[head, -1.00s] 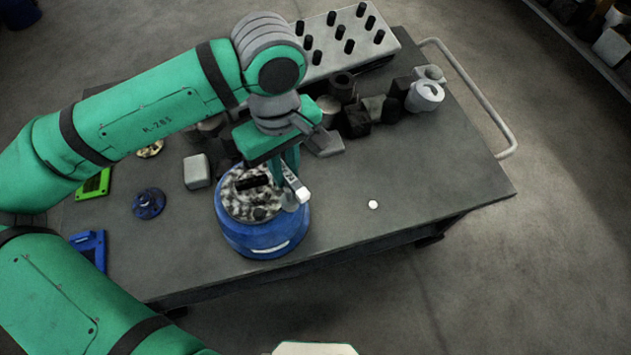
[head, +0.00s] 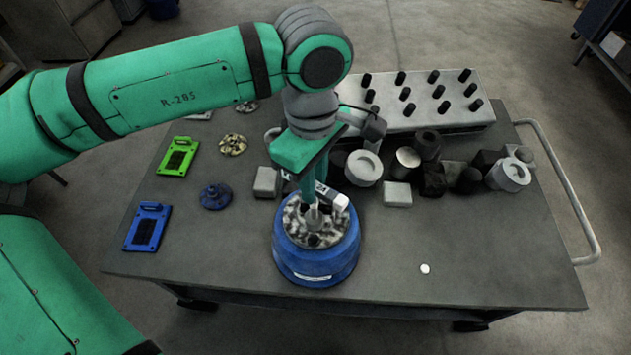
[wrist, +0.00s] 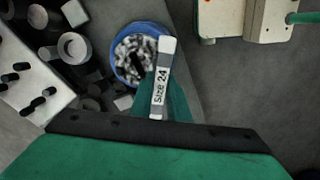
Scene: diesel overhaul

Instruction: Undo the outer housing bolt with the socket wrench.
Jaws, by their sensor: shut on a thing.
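My gripper (head: 314,188) is shut on the socket wrench, a light grey bar marked "Size 24" in the wrist view (wrist: 162,82). In the head view the wrench (head: 332,197) is above the housing, with its socket end pointing down at the housing's top. The housing (head: 316,268) is a round blue body with a mottled grey and black top, standing upright on the table; it also shows in the wrist view (wrist: 121,68). The outer housing bolt is not clearly visible. I cannot tell whether the socket touches it.
The grey table (head: 460,250) has free room right of the housing, with a small white disc (head: 424,268). Grey and black parts (head: 430,178) crowd behind it, before a pegged white rack (head: 420,115). A blue flanged part (head: 215,196), green tray (head: 178,157) and blue tray (head: 147,228) lie left.

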